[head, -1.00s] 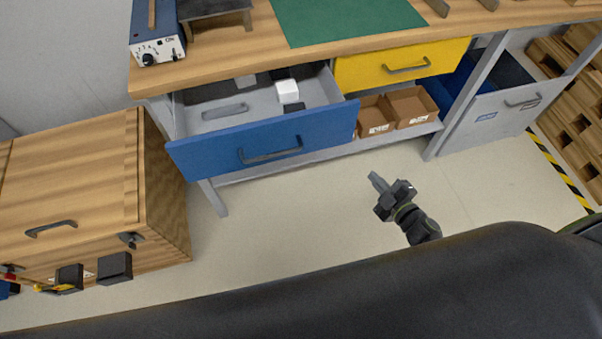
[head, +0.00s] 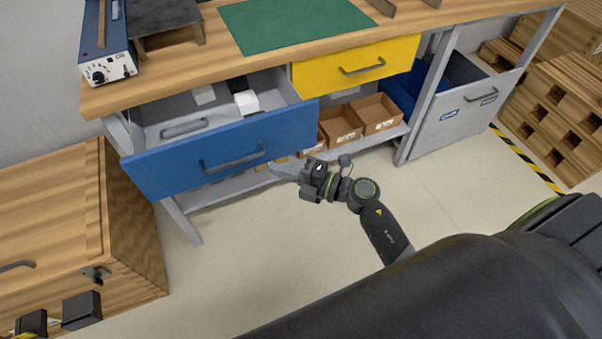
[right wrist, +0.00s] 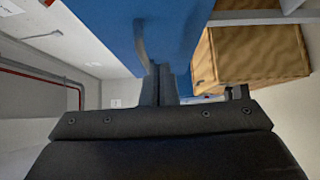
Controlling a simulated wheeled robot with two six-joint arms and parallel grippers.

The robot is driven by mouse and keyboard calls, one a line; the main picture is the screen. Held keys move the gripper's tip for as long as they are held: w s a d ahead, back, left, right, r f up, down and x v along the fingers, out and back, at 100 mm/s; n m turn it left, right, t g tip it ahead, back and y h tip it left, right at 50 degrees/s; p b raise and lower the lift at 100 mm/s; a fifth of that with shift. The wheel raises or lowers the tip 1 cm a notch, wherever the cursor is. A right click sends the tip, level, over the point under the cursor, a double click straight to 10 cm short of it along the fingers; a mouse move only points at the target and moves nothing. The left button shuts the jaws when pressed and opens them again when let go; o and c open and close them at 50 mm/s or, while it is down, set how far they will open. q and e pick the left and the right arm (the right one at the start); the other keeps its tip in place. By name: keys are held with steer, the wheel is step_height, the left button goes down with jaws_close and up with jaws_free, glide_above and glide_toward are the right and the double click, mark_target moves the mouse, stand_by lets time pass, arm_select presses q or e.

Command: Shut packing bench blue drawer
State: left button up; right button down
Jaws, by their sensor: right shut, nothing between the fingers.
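The blue drawer (head: 220,155) of the packing bench is pulled well out at the left, its grey interior showing. Its dark bar handle (head: 234,159) runs across the front. A white block (head: 246,102) lies inside. My right gripper (head: 277,171) is shut and empty, just in front of the drawer's lower right part, below and right of the handle. In the right wrist view its fingers (right wrist: 158,86) point at the blue front (right wrist: 185,25), with the handle (right wrist: 142,42) close by; whether they touch is unclear. My left gripper is not in view.
The yellow drawer (head: 350,66) beside it is closed. Cardboard boxes (head: 376,112) stand on the shelf below. A wooden crate (head: 70,225) stands at the left, and a grey bin (head: 460,120) at the right. The floor in front of the bench is clear.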

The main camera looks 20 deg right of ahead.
steer(key=w, duration=0.2)
steer(key=w+a, duration=0.1)
steer(key=w, duration=0.2)
steer(key=shift+w+a, duration=0.2)
